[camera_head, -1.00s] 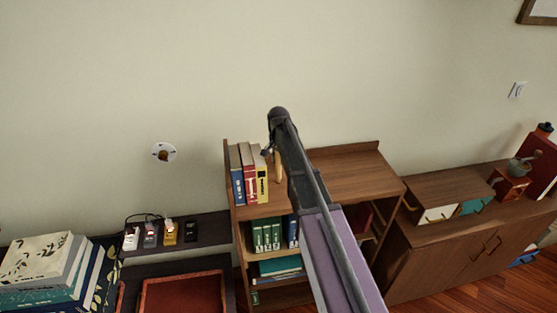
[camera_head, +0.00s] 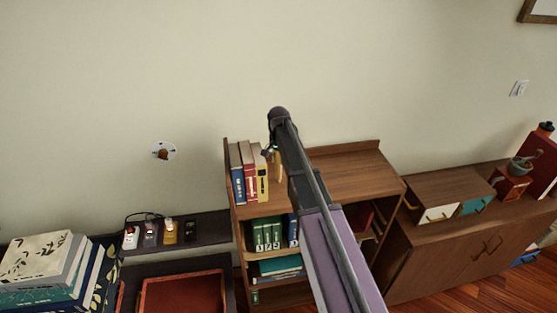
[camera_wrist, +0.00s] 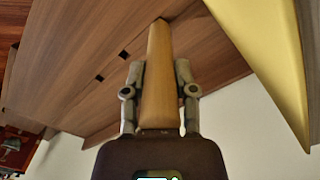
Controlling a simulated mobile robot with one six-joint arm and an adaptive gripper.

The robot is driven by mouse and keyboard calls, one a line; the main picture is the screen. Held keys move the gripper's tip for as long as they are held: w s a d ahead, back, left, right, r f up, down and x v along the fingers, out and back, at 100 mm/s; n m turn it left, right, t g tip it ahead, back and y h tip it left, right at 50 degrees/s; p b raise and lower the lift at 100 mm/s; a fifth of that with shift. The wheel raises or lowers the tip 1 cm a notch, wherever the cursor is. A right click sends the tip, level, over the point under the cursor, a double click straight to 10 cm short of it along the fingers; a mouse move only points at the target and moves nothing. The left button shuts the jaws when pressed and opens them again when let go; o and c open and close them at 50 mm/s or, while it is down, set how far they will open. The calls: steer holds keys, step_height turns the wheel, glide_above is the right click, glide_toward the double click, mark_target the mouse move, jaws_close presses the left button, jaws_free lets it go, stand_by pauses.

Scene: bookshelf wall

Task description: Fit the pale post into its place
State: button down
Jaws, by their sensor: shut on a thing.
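The pale post (camera_wrist: 159,85) is a tapering light-wood piece between the two fingers of my gripper (camera_wrist: 160,68) in the wrist view. My gripper is shut on it. The post's far end lies against the brown wooden shelf top (camera_wrist: 80,60) in the picture; I cannot tell whether it touches. Two small dark square holes (camera_wrist: 126,78) show in the wood just left of the post. In the head view my gripper (camera_head: 271,150) is over the bookcase top, beside the books, and the post (camera_head: 278,165) is partly hidden by my arm.
A yellow book (camera_head: 261,178) stands at the left end of the bookcase top, and fills the upper right of the wrist view, close to my gripper. Red and blue books (camera_head: 237,180) stand beside it. The bookcase top to the right (camera_head: 350,170) is clear. A wall rises behind.

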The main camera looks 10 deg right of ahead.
steer(key=shift+f+b, duration=0.4)
stand_by(1.4)
steer(key=shift+c, duration=1.7)
jaws_free()
steer(key=shift+r+p, duration=4.15)
steer(key=s+f+n+b, duration=0.3)
steer(key=s+f+b, duration=0.7)
steer(key=s, duration=0.4)
steer(key=s+f+n+b, duration=0.4)
steer(key=s+f+b, duration=0.7)
steer(key=s, duration=0.4)
steer(key=shift+d+n, duration=0.3)
steer(key=shift+d, duration=0.15)
